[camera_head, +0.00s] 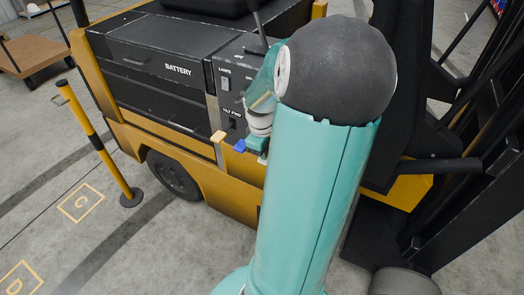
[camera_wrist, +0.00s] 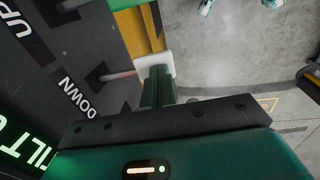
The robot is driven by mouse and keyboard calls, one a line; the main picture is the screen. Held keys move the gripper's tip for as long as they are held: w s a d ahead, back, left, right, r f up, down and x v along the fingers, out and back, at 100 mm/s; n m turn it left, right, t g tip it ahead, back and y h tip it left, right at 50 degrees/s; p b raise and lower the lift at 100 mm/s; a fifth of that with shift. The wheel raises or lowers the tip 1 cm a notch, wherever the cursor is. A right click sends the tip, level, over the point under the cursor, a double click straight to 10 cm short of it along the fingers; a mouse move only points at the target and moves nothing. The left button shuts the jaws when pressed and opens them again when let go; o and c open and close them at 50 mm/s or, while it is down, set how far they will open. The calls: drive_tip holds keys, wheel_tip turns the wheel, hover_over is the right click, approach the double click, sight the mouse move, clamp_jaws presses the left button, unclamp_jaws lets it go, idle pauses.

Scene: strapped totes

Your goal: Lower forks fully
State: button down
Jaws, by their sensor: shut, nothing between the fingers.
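In the wrist view, the panel (camera_wrist: 100,35) fills the left side. It carries "UP" and "DOWN" labels and a small dark lever or switch (camera_wrist: 118,75) beside "DOWN". My gripper (camera_wrist: 155,68) is shut and empty, its pale tip right of that lever with a small gap in the picture; contact cannot be told. In the head view my arm hides much of the gripper. The forks are not clearly visible.
A yellow and black post (camera_head: 100,150) stands on the floor at left. The forklift's black mast (camera_head: 460,130) rises at right. Open grey floor lies at front left.

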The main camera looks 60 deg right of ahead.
drive_tip(key=shift+a+f+h, duration=0.1)
drive_tip(key=shift+f+h, duration=0.4)
drive_tip(key=shift+f, duration=0.1)
drive_tip(key=shift+x, duration=0.9)
drive_tip(key=shift+s+a+f, duration=0.1)
drive_tip(key=shift+a+f, duration=0.05)
drive_tip(key=shift+s+a+f, duration=0.1)
drive_tip(key=shift+s+f, duration=0.05)
idle(6.2)
